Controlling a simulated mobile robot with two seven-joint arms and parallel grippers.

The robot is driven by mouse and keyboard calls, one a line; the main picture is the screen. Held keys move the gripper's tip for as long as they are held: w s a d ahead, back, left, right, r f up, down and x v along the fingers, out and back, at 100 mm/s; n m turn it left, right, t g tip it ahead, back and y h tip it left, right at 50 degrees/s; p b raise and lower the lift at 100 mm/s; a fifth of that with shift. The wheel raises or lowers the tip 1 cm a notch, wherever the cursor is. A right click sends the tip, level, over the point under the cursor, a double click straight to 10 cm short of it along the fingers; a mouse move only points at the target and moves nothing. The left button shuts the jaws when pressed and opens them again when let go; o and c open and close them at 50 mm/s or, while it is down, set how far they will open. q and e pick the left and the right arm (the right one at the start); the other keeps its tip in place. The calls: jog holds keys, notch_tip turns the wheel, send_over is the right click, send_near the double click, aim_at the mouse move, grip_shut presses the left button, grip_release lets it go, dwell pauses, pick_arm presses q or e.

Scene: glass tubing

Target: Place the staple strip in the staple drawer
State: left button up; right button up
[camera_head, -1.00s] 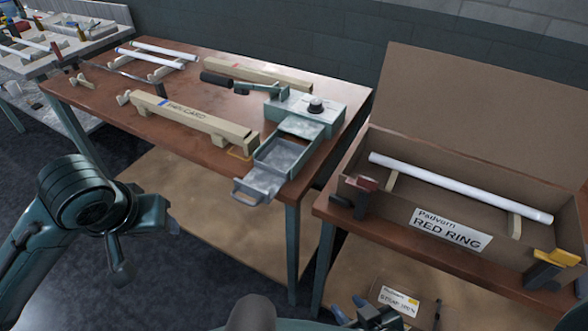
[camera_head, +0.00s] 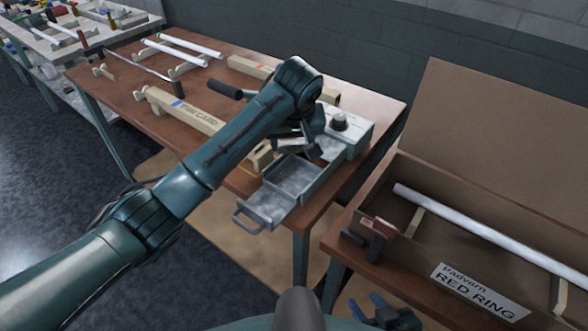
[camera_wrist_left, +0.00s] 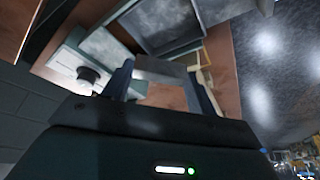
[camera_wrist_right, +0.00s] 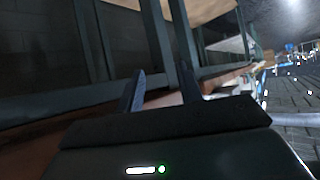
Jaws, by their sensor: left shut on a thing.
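The staple drawer (camera_head: 268,208) is pulled open at the front of the grey stapling machine (camera_head: 352,128), its wire handle toward me. In the left wrist view the open drawer (camera_wrist_left: 165,22) lies just beyond my fingertips. My left gripper (camera_head: 297,146) is above the table beside the machine, near the drawer's back end. In the left wrist view it (camera_wrist_left: 160,72) is shut on a grey staple strip (camera_wrist_left: 158,70), held crosswise between the fingers. Whether the strip touches the drawer cannot be told. My right gripper (camera_wrist_right: 161,70) is open and empty, low near the table legs.
A long beige tube carton (camera_head: 185,108) lies on the brown table, partly behind my left forearm. White tubes (camera_head: 185,48) rest on supports at the back.

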pick_arm(q)
send_over(293, 178)
jog(key=s, duration=0.2)
notch_tip(293, 178, down, 6)
jog(key=shift+w+d+r, duration=0.1)
jog(key=shift+w, duration=0.05)
notch_tip(293, 178, down, 4)
pick_arm(e)
jog(key=shift+s+d, duration=0.2)
jog(key=shift+s, duration=0.05)
jog(key=shift+w, duration=0.1)
pick_arm(q)
jog(key=o, duration=0.7)
pick_arm(e)
jog(key=shift+a, duration=0.1)
